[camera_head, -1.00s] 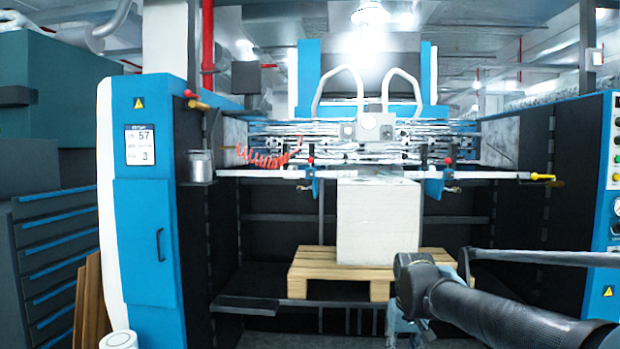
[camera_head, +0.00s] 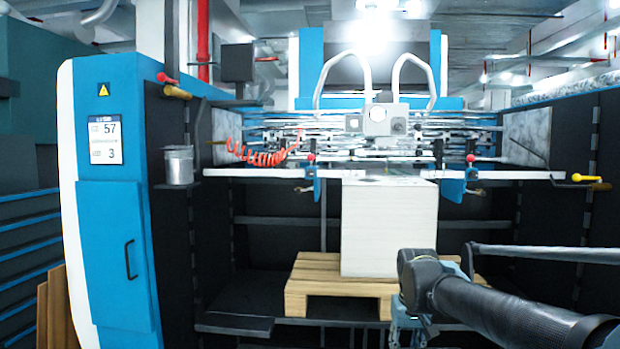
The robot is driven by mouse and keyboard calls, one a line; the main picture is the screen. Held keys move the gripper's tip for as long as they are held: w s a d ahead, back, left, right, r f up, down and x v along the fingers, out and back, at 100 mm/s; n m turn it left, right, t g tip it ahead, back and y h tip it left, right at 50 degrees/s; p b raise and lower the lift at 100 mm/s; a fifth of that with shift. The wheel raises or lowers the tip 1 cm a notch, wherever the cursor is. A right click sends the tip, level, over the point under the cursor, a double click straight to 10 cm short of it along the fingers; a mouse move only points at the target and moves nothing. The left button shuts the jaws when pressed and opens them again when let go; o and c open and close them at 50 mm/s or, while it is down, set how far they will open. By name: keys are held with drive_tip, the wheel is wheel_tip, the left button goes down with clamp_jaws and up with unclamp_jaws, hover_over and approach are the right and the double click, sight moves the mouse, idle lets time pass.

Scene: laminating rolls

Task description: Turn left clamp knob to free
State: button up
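Two small blue clamps sit on the white horizontal bar (camera_head: 258,173) across the machine. The left clamp (camera_head: 317,185) has a red-topped knob (camera_head: 311,158) standing above it and a small dark lever pointing left. The right clamp (camera_head: 453,188) has a similar red-topped knob (camera_head: 470,159). Which way the left knob is turned is too small to tell. My arm reaches in from the lower right, below and in front of the bar, well apart from the left clamp. My gripper (camera_head: 405,332) hangs at the bottom edge, mostly hidden, and its fingers are not clear.
A stack of white sheets (camera_head: 389,230) stands on a wooden pallet (camera_head: 325,290) under the bar. A blue cabinet (camera_head: 118,200) with a metal can (camera_head: 178,165) on its side is at left. A yellow-handled lever (camera_head: 589,178) sticks out at right.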

sight(310, 173)
drive_tip(key=o, duration=0.3)
drive_tip(key=shift+s+r, duration=0.1)
drive_tip(key=shift+r, duration=0.05)
drive_tip(key=w+a+r+m+t+h, duration=0.15)
drive_tip(key=w+r+t+h, duration=0.45)
drive_tip(key=w+r, duration=1.55)
drive_tip(key=w+a+r+t+y, duration=0.25)
drive_tip(key=w+a+r, duration=0.25)
drive_tip(key=a, duration=0.4)
drive_tip(key=w+a+r+t+y, duration=0.1)
drive_tip(key=w+a+r+t, duration=0.4)
drive_tip(key=a, duration=0.4)
drive_tip(key=w+a+r+t+y, duration=0.2)
drive_tip(key=w+a+r, duration=0.3)
drive_tip(key=a, duration=0.4)
drive_tip(key=shift+n, duration=0.45)
drive_tip(key=w, duration=0.5)
drive_tip(key=w+r, duration=0.1)
drive_tip(key=w, duration=0.4)
drive_tip(key=w+d, duration=0.1)
drive_tip(key=w, duration=0.5)
drive_tip(key=shift+r, duration=0.2)
